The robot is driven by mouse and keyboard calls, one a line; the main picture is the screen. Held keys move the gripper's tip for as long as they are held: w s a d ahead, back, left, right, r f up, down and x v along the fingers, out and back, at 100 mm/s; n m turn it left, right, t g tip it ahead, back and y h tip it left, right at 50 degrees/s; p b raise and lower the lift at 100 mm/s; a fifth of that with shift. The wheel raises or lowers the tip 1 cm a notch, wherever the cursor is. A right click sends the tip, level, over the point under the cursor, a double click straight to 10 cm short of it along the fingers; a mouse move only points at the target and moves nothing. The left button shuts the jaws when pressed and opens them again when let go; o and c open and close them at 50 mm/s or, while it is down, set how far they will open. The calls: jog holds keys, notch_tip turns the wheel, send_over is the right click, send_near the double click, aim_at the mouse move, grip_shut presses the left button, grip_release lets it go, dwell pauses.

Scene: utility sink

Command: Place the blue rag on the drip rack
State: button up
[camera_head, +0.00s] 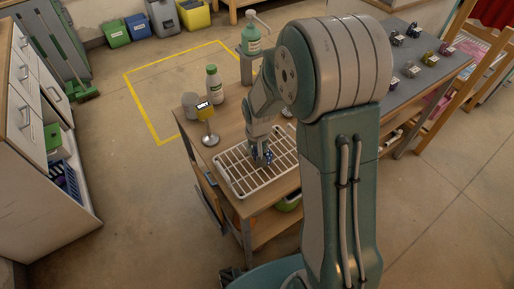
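The drip rack (270,186) is a white wire rack lying on the wooden bench top, left of my arm. My gripper (261,160) points down over the middle of the rack. Small patches of blue show at its fingertips, and they may be the blue rag (267,156). The rag is mostly hidden or too small to make out. I cannot tell whether the fingers are open or shut on it, or whether it touches the rack.
Behind the rack on the bench (230,128) stand a white bottle with a green cap (215,84), a grey container (190,105) and a yellow-tagged stand (208,125). A grey table (425,70) holds several small items at right.

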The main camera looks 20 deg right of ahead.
dwell(0.3)
notch_tip(320, 180, up, 12)
jog(key=s, duration=0.1)
jog(key=s+r+t, duration=0.2)
jog(key=s+r, duration=0.4)
jog(key=s, duration=0.4)
jog(key=s+r+n+t, duration=0.1)
jog(key=s+r+t, duration=0.1)
jog(key=s+r, duration=0.4)
jog(key=s, duration=0.4)
jog(key=shift+d+r, duration=0.15)
jog(key=shift+d, duration=0.15)
jog(key=shift+w, duration=0.1)
dwell(0.4)
